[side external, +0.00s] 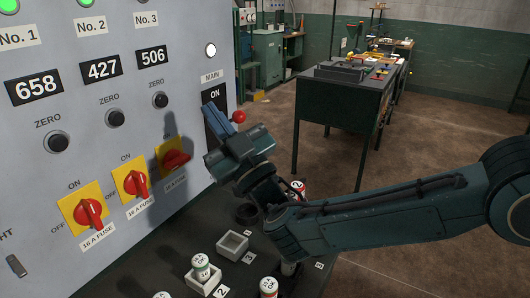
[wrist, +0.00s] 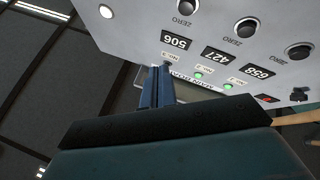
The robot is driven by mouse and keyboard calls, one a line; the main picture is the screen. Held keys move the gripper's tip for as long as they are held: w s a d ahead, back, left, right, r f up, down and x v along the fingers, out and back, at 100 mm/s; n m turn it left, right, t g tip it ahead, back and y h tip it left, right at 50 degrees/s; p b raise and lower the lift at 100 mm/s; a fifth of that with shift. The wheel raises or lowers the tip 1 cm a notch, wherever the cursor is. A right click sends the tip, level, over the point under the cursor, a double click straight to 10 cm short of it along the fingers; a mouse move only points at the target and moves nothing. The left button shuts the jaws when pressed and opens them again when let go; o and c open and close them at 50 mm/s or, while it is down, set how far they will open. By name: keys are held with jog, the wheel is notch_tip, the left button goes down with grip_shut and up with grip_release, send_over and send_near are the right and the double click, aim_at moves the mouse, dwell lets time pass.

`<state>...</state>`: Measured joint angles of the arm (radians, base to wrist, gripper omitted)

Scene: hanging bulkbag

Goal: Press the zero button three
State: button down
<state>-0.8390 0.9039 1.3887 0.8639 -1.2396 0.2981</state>
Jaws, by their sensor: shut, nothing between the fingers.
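The zero button three (side external: 160,100) is a round black knob on the grey panel, under the 506 display (side external: 151,57) and its ZERO label. In the wrist view the panel appears upside down, and that button (wrist: 185,7) is at the top edge, partly cut off. My gripper (side external: 212,108) is shut and empty, its blue fingers together, to the right of button three in the side view and overlapping the MAIN switch plate. My gripper also shows in the wrist view (wrist: 161,72), its tips below button three in the picture. I cannot tell how far the tips are from the panel.
Zero buttons one (side external: 57,141) and two (side external: 115,118) are to the left. Red fuse switches (side external: 88,213) on yellow plates lie below. The MAIN switch's red ball lever (side external: 238,116) is beside my gripper. The dark shelf below holds fuses (side external: 201,267) and square holders (side external: 232,245).

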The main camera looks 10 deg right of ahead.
jog(key=shift+w+a, duration=0.1)
jog(key=shift+w, duration=0.05)
jog(key=w+a, duration=0.5)
jog(key=a, duration=0.1)
jog(key=shift+w, duration=0.4)
jog(key=shift+w+a, duration=0.55)
jog(key=shift+w, duration=0.1)
dwell(3.5)
jog(key=shift+s+d, duration=0.6)
jog(key=shift+s, duration=0.1)
dwell(0.6)
jog(key=shift+s+d, duration=1.7)
jog(key=shift+d, duration=0.05)
